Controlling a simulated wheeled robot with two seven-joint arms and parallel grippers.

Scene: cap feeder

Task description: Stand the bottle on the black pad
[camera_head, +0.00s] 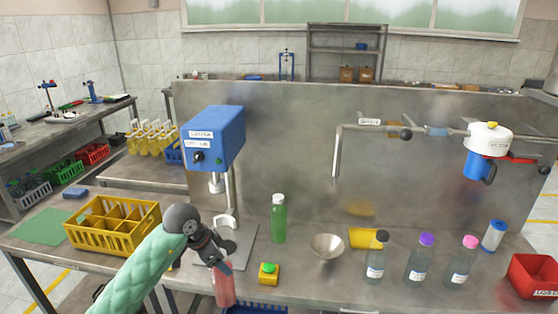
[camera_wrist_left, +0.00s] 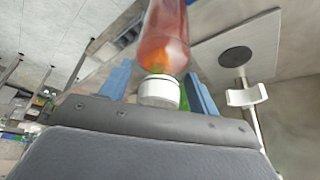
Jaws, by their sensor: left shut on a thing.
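My left gripper (camera_head: 222,267) is shut on a reddish, see-through bottle (camera_head: 224,291) near the table's front edge. In the left wrist view the bottle (camera_wrist_left: 167,35) has a white cap (camera_wrist_left: 159,91) between the blue fingers, with its body extending away from the palm. The round black pad (camera_wrist_left: 235,57) lies on the metal base plate of the blue capping machine (camera_head: 213,138), apart from the bottle. In the head view my gripper and wrist are close beside that plate. My right gripper is not in view.
A white forked bracket (camera_wrist_left: 247,95) stands near the pad. A green bottle (camera_head: 279,220), a yellow button box (camera_head: 268,274) and a metal funnel (camera_head: 327,247) stand to the right. A yellow crate (camera_head: 113,228) is at left. Several capped bottles and a red bin (camera_head: 533,277) are at right.

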